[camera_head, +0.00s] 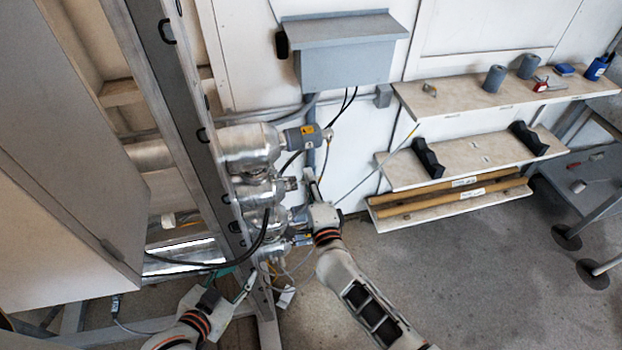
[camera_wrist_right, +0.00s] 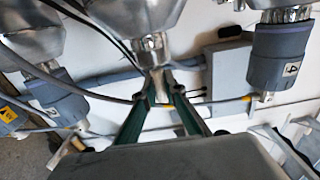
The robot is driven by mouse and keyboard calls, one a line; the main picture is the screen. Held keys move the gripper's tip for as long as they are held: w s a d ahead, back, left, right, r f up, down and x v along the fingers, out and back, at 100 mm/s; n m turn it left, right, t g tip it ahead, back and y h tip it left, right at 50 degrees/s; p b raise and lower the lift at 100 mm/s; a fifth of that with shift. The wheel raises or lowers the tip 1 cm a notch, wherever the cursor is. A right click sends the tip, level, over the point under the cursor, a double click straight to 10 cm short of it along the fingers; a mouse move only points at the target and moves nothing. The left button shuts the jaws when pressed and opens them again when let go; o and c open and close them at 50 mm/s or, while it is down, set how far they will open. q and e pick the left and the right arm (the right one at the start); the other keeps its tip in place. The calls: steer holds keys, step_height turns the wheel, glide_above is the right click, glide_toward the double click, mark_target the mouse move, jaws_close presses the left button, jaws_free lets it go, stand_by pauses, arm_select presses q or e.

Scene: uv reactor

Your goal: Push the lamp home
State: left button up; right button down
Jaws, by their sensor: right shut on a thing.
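Several shiny metal reactor chambers (camera_head: 250,145) are stacked along the grey upright frame. In the right wrist view, my right gripper (camera_wrist_right: 162,98) has its two green fingers closed on a small pale end piece, which I take to be the lamp's end (camera_wrist_right: 160,82). It sits just below the metal neck (camera_wrist_right: 151,48) of a chamber. How far the lamp is inside is hidden. In the head view my right gripper (camera_head: 310,188) is beside the chambers' right ends. My left gripper (camera_head: 238,281) is low by the frame, fingers apart, with nothing visible between them.
Grey end caps (camera_wrist_right: 279,55) with cables stand on neighbouring chambers, close to my right gripper. A grey wall box (camera_head: 345,65) hangs above. Shelves (camera_head: 470,155) with tubes and black holders are at right. The floor (camera_head: 450,270) below them is clear.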

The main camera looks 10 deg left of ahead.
steer(key=shift+s+a+r, duration=0.1)
steer(key=shift+s+a, duration=0.15)
steer(key=shift+a, duration=0.65)
steer(key=c, duration=2)
jaws_free()
